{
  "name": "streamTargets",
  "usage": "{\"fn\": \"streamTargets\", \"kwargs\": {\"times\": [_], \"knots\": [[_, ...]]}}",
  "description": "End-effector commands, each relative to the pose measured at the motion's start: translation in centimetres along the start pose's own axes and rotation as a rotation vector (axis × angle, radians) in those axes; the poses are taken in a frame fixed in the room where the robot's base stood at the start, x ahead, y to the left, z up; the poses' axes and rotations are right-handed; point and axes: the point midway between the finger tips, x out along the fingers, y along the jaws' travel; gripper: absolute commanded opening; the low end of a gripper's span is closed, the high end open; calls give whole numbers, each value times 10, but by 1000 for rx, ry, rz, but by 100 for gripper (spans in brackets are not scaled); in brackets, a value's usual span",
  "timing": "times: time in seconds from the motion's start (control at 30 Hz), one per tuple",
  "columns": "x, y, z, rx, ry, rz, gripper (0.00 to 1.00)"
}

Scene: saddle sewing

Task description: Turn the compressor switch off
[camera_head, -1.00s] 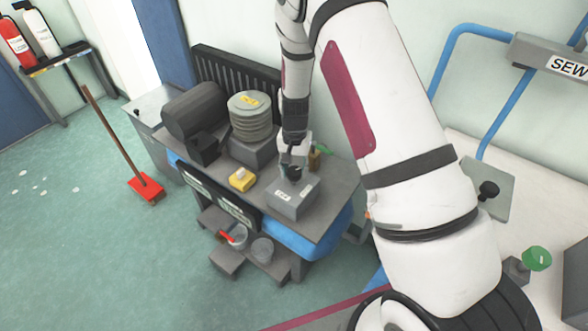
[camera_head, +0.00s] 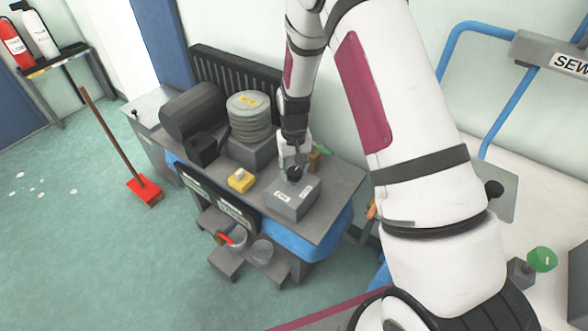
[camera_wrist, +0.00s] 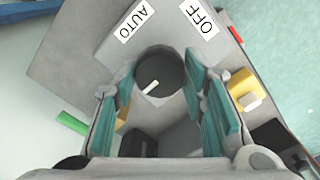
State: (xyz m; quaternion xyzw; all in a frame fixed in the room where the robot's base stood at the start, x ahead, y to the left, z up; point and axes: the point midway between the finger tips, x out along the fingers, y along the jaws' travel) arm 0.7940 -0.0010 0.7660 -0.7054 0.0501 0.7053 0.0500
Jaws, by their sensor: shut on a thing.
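The compressor switch is a dark round knob (camera_head: 294,174) on top of a grey box (camera_head: 291,200) on the bench. In the wrist view the knob (camera_wrist: 163,68) has a short white mark on its lower part. Labels on the box beside it read AUTO (camera_wrist: 138,20) and OFF (camera_wrist: 199,20). My gripper (camera_head: 294,165) comes down from above onto the knob. Its teal finger pads (camera_wrist: 160,95) stand on either side of the knob and are shut on it. The pads hide part of the knob's sides.
A yellow button box (camera_head: 241,180) sits left of the switch box. The compressor tank (camera_head: 194,115) and a ribbed cylinder (camera_head: 249,117) stand behind it. A broom (camera_head: 145,190) stands at left.

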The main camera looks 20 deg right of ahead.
Motion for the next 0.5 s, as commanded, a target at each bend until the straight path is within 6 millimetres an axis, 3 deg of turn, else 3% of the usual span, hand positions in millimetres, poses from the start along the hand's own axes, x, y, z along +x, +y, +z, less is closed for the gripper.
{"fn": "streamTargets", "kwargs": {"times": [0.23,0.27,0.33,0.5], "knots": [[0,0,0,-2,1,0,11],[0,0,0,-2,1,0,41],[0,0,0,-2,1,0,56],[0,0,0,-1,1,0,59]]}}
